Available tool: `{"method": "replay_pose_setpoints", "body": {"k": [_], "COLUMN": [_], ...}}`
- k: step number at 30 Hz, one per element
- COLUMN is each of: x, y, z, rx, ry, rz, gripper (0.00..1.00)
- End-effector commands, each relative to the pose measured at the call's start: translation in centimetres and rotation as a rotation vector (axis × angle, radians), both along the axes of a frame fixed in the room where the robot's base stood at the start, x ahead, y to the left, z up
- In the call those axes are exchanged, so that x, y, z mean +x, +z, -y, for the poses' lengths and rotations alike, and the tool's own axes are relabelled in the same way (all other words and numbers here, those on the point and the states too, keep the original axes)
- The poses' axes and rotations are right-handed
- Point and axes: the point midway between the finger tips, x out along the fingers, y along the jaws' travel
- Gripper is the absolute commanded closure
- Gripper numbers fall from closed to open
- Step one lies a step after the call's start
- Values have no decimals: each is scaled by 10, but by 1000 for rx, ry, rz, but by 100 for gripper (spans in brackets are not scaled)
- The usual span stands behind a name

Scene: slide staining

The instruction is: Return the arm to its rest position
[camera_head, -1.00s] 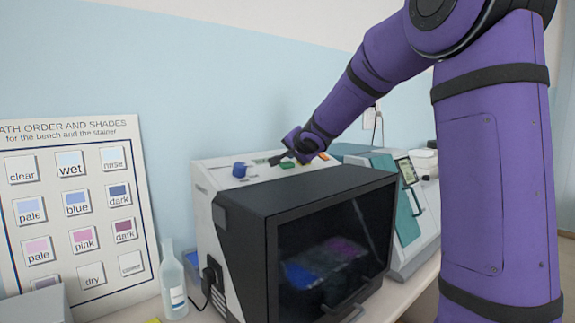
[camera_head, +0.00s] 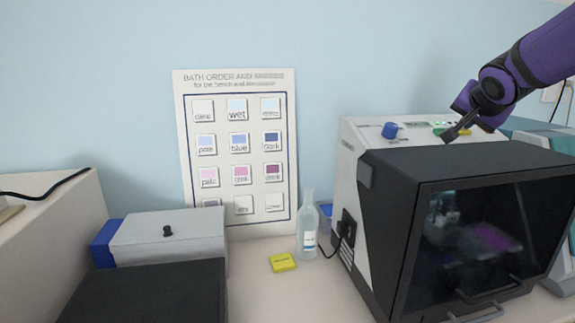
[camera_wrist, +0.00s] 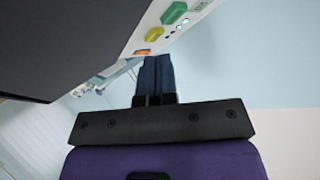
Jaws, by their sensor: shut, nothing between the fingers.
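My gripper (camera_head: 450,137) is shut and empty, held out over the top of the black-fronted stainer (camera_head: 470,160). Its tips are in front of the stainer's control panel, to the right of the blue knob (camera_head: 390,130). I cannot tell whether they touch the machine. My purple arm reaches in from the upper right. In the wrist view the dark fingers (camera_wrist: 155,78) lie together with nothing between them, below the green button (camera_wrist: 174,13), yellow button (camera_wrist: 154,33) and orange button (camera_wrist: 142,52).
A glass bottle (camera_head: 308,235) and a yellow block (camera_head: 283,262) stand left of the stainer. A grey and blue box (camera_head: 168,235) is further left. A bath-order chart (camera_head: 284,85) leans on the wall. A teal-fronted machine (camera_head: 545,140) stands at the right.

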Motion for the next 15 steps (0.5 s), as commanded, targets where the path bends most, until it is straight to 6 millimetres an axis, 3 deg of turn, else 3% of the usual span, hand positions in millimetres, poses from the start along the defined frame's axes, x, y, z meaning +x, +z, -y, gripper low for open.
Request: {"method": "replay_pose_setpoints", "body": {"k": [1, 7, 15], "x": [-23, -109, -224], "y": [2, -10, -45], "z": [-8, -34, -72], "rx": [-36, -158, -250], "ry": [16, 123, 398], "rz": [-37, -225, -460], "gripper": [100, 100, 100]}}
